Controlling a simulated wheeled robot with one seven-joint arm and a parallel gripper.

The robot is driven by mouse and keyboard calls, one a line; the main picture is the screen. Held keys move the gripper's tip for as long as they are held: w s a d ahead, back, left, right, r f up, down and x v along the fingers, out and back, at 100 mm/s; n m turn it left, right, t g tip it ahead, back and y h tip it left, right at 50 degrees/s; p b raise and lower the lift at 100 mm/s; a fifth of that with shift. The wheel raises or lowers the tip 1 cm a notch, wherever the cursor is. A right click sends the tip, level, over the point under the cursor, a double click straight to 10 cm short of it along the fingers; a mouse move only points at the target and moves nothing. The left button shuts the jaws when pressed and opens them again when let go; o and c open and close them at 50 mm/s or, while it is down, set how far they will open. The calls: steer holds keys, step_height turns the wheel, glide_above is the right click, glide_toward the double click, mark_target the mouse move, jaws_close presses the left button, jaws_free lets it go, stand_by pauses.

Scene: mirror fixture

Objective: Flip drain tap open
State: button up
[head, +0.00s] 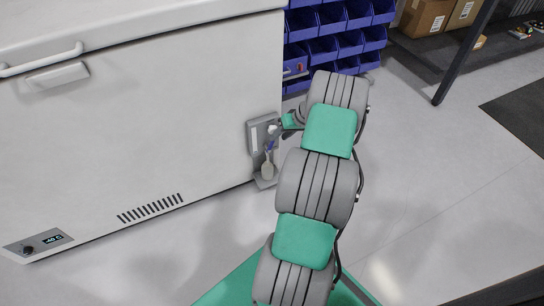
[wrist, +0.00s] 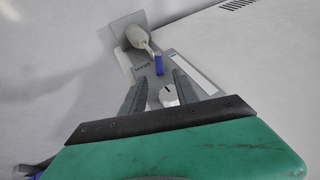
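A grey fixture plate (head: 254,136) is mounted low on the freezer's right end, and it also shows in the wrist view (wrist: 124,62). It carries a white knob (wrist: 168,96) with a dark pointer line, a small blue lever (wrist: 158,64) that looks like the tap handle, and a pale bulb-shaped piece (wrist: 136,36) on a thin metal stem. The blue lever shows small in the head view (head: 269,145). My gripper (wrist: 160,76) is open, its two dark fingers on either side of the knob and pointing toward the blue lever. Contact cannot be told.
The white chest freezer (head: 130,120) has a handle, a vent and a display reading. Blue storage bins (head: 335,45) stand behind my arm. Cardboard boxes (head: 428,16) sit on a shelf at upper right. A dark post (head: 465,55) stands right.

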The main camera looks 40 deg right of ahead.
mark_target(272, 144)
steer(key=b+x, duration=0.2)
steer(key=x, duration=0.5)
steer(key=shift+w+f+b, duration=0.1)
steer(key=shift+f+b, duration=0.25)
jaws_close()
steer(key=shift+a, duration=0.1)
